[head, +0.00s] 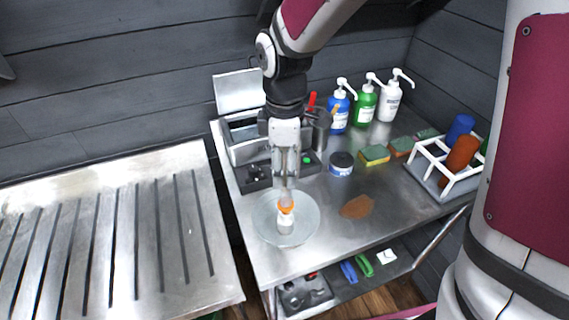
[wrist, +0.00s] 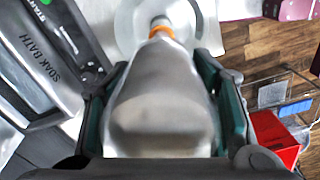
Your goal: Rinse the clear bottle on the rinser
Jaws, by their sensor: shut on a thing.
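The clear bottle (wrist: 158,95) is between my gripper's fingers, its broad base near the wrist camera and its neck pointing away. An orange band circles the neck in the wrist view (wrist: 161,33) and in the head view (head: 286,207). My gripper (head: 285,176) points down and is shut on the bottle, which is upside down. Below is the rinser, a round pale dish (head: 303,228) on the steel counter, with a whitish piece at its middle. I cannot tell whether the bottle's mouth touches it.
A box labelled SOAK BATH (wrist: 52,78) with a raised lid stands behind the dish. Pump bottles (head: 364,105), sponges (head: 375,155), a round tub (head: 341,163) and a brown patch (head: 357,207) lie right. A white rack (head: 447,165) holds coloured bottles. A slatted steel bench (head: 120,235) is left.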

